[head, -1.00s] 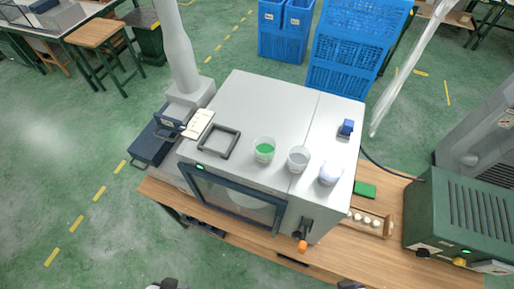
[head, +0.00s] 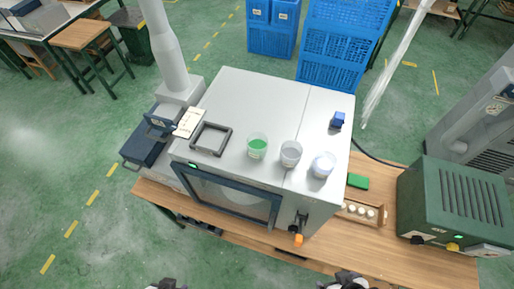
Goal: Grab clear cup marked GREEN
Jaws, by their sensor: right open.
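A clear cup with green contents (head: 257,146) stands upright on top of the grey oven-like machine (head: 262,95). It is the leftmost of three cups; any marking on it is too small to read. Right of it stand a clear cup with greyish contents (head: 290,153) and a cup with pale bluish-white contents (head: 323,165). My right gripper (head: 343,280) is at the bottom edge, open, well apart from the cups. My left gripper (head: 167,284) barely shows at the bottom edge, and its jaws cannot be made out.
A dark square frame (head: 212,127) lies left of the green cup. A small blue object (head: 338,119) sits at the machine's right. A green box (head: 455,205) and a wooden rack (head: 361,212) stand on the wooden table (head: 300,255). Blue crates (head: 340,45) are behind.

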